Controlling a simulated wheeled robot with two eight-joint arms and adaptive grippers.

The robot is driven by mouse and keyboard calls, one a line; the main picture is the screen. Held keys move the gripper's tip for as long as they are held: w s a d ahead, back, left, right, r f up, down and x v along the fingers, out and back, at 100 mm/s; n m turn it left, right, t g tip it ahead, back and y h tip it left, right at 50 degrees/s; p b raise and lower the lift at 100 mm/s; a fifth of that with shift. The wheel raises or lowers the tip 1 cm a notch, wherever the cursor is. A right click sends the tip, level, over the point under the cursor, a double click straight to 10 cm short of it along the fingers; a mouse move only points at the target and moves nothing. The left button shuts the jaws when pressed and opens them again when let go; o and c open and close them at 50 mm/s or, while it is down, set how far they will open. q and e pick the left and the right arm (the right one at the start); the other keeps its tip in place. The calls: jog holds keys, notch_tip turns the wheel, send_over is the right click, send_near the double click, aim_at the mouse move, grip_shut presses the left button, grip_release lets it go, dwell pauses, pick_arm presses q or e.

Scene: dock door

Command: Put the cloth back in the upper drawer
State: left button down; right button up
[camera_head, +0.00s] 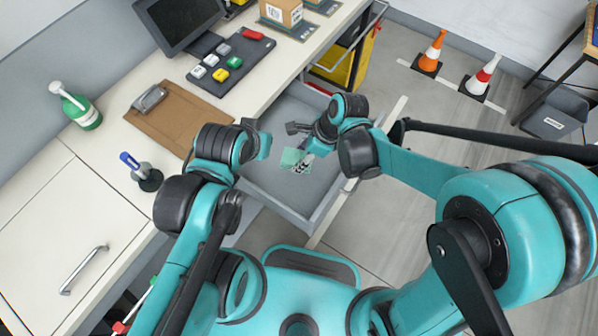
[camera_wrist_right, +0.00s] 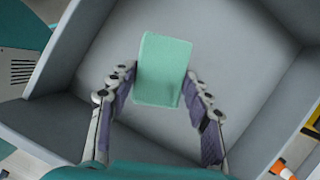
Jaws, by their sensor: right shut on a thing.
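The cloth is a small light green folded piece (camera_head: 291,157), over the inside of the open grey drawer (camera_head: 322,212). My right gripper (camera_head: 302,163) is inside the drawer's outline and shut on the cloth. In the right wrist view, the cloth (camera_wrist_right: 163,68) is between the two fingers of the right gripper (camera_wrist_right: 160,85), with the grey drawer floor (camera_wrist_right: 230,60) behind it. I cannot tell whether the cloth touches the floor. My left gripper (camera_head: 262,143) is by the drawer's left side, near the counter edge; its fingers are not clear.
The counter holds a brown clipboard (camera_head: 172,118), a green bottle (camera_head: 82,112), a blue pen in a holder (camera_head: 142,170) and a button panel (camera_head: 230,62). A yellow bin (camera_head: 345,68) stands beyond the drawer. Traffic cones (camera_head: 432,52) stand on the floor at upper right.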

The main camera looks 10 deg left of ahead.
aim_at(301, 175)
notch_tip(301, 175, down, 8)
jog(key=b, duration=0.3)
jog(key=shift+f, duration=0.15)
jog(key=o, duration=1.1)
jog(key=shift+r, duration=0.3)
jog(key=p+v, duration=0.4)
jog(key=v, duration=0.7)
jog(key=shift+d+r+p, duration=0.15)
jog(key=shift+r+p, duration=0.25)
